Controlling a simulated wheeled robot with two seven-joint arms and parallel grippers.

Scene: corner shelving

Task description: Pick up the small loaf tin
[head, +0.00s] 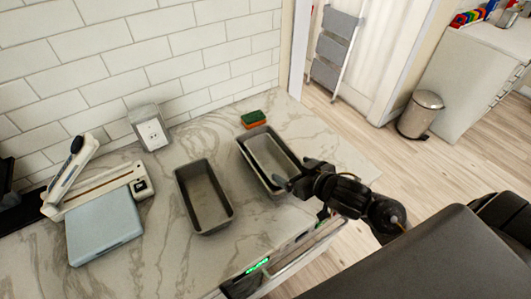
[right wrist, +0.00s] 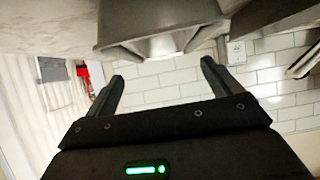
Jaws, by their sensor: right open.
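Two grey loaf tins are on the marble counter in the head view. The left tin (head: 183,190) stands upright and empty. The right tin (head: 251,165) shows a second, lighter rim inside it, which looks like a smaller tin (head: 270,152) nested there; I cannot tell for sure. My right gripper (head: 296,176) is open and empty at the near right end of the right tin. In the right wrist view a grey tin end (right wrist: 160,42) is just beyond the open fingers of my right gripper (right wrist: 163,82), apart from them. My left gripper is not in view.
A green and orange sponge (head: 253,119) lies behind the right tin. A pale blue scale-like device (head: 104,238) and a cream appliance (head: 105,185) stand at left. A tiled wall with a socket (head: 152,133) bounds the back. Bare counter separates the tins.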

